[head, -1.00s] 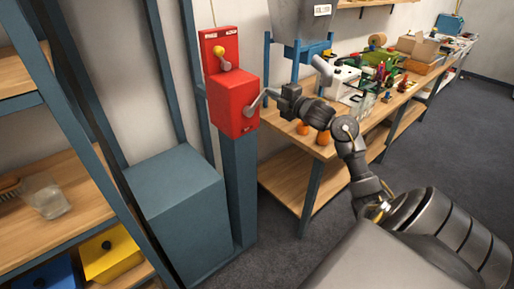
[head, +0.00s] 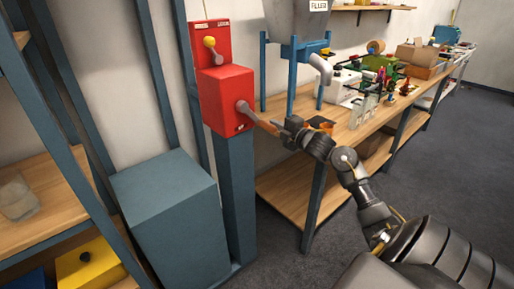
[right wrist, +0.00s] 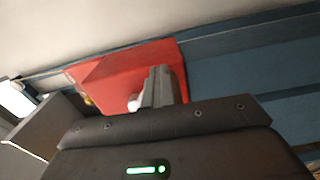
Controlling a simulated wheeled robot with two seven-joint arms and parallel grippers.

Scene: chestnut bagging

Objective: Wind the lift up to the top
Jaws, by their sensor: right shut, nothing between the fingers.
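The red winch box (head: 228,100) is fixed on a blue-grey post. It also shows in the right wrist view (right wrist: 125,75). Its grey crank (head: 258,119) points right and downward from the hub. My right gripper (head: 279,127) is at the crank's outer end; its fingers are shut with nothing held between them. Contact with the crank cannot be made out. In the right wrist view the fingers (right wrist: 158,88) are close together before the red box. A yellow-knobbed lever (head: 211,45) sits on the red panel above. My left gripper is out of view.
A blue-grey box (head: 165,205) stands left of the post. Shelving with a yellow bin (head: 88,265) is at left. Carpet (head: 440,165) is open at right.

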